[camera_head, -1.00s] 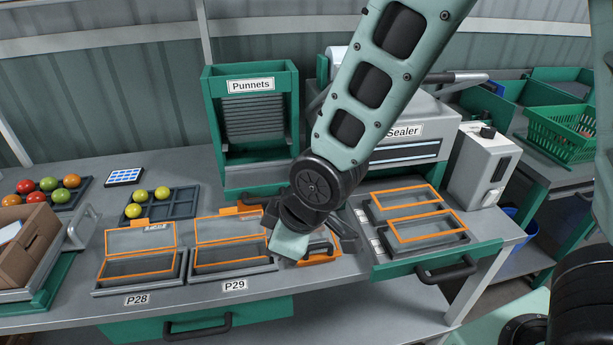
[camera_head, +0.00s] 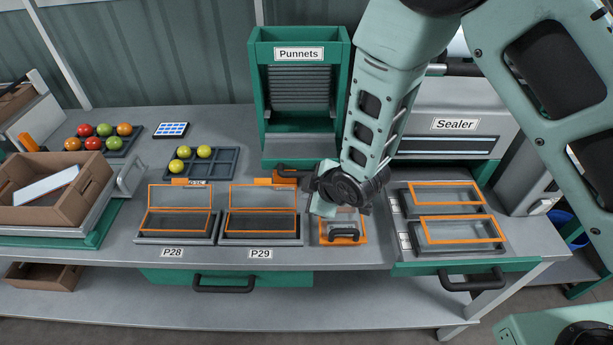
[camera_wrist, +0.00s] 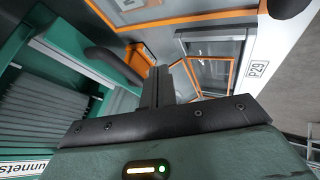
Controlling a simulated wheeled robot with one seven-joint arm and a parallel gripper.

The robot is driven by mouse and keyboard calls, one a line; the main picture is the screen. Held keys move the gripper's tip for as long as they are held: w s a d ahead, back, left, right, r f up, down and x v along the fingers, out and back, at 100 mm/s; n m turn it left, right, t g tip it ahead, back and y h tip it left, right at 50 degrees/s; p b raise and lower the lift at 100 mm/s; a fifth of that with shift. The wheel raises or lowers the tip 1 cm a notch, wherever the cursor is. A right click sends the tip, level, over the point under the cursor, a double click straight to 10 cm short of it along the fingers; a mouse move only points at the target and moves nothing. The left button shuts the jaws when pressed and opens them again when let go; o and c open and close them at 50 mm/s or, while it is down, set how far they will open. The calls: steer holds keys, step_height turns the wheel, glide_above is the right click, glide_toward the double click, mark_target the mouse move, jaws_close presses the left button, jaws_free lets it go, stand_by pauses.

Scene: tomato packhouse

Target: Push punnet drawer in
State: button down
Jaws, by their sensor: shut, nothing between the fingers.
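The Punnets dispenser (camera_head: 299,98) is a green upright box at the back of the bench. Its low drawer front (camera_head: 310,163) has a black handle (camera_head: 297,166), partly hidden by my arm; how far the drawer stands out is hard to tell. My gripper (camera_head: 324,205) is low over the bench in front of the dispenser's right side. In the wrist view its dark fingers (camera_wrist: 166,85) are together and empty, beside the black handle (camera_wrist: 107,64) and apart from it as far as I see.
Open orange-rimmed punnets stand at P28 (camera_head: 178,222) and P29 (camera_head: 261,225). The sealer's green drawer (camera_head: 420,268) stands out at the right, holding two orange frames. A tomato tray (camera_head: 226,161) is left.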

steer(key=shift+x, duration=0.8)
steer(key=w+p, duration=0.1)
steer(key=w, duration=0.1)
steer(key=shift+w+r+p, duration=0.3)
steer(key=shift+p, duration=0.05)
steer(key=shift+w, duration=0.75)
